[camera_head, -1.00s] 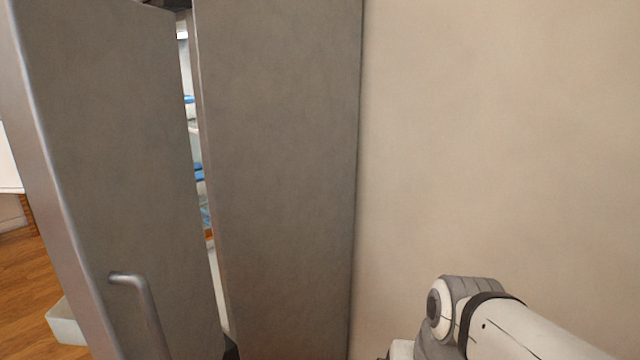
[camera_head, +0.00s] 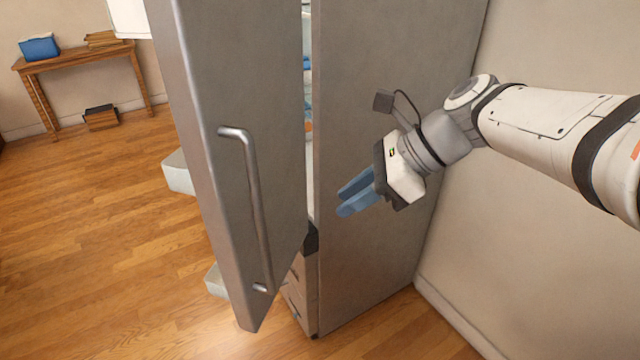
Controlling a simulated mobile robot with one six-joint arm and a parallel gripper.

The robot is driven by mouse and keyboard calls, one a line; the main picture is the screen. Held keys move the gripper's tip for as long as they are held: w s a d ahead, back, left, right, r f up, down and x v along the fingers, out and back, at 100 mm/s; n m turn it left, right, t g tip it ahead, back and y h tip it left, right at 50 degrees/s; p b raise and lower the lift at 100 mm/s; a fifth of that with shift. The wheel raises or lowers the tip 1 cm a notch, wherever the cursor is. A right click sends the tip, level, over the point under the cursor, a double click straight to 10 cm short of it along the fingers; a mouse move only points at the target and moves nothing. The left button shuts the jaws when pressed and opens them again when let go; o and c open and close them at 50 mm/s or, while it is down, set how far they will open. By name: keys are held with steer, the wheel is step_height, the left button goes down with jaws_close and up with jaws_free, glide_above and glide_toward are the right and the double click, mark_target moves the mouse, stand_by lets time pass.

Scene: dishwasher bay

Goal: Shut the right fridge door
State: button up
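The right fridge door (camera_head: 235,80) is a grey panel with a bar handle (camera_head: 256,205) on the face toward me. It stands open, swung out from the grey fridge side (camera_head: 385,90). A narrow gap between door and side shows part of the lit interior, with blue and orange items. My gripper (camera_head: 342,202), with two blue fingers, is in front of the fridge side, right of the gap and the handle. It appears apart from the door and holds nothing that I can see. The fingers are close together; whether they are shut is unclear.
Pale bins (camera_head: 177,173) stick out beyond the door's left edge. A beige wall (camera_head: 560,55) runs close along the right. Wooden floor (camera_head: 110,240) is open at left. A wooden table (camera_head: 80,57) with a blue box (camera_head: 39,47) stands far back.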

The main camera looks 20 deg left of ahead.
steer(key=shift+a, duration=0.35)
steer(key=shift+c, duration=0.6)
steer(key=shift+s+a+f, duration=0.1)
steer(key=shift+a+f, duration=0.15)
steer(key=shift+f, duration=0.05)
steer(key=shift+c, duration=0.8)
steer(key=x, duration=0.8)
steer(key=shift+a+f, duration=0.1)
steer(key=shift+a, duration=0.15)
jaws_close()
steer(key=a, duration=0.2)
steer(key=s+a+p, duration=0.1)
steer(key=a, duration=0.1)
steer(key=shift+f, duration=0.1)
steer(key=shift+w+a, duration=0.1)
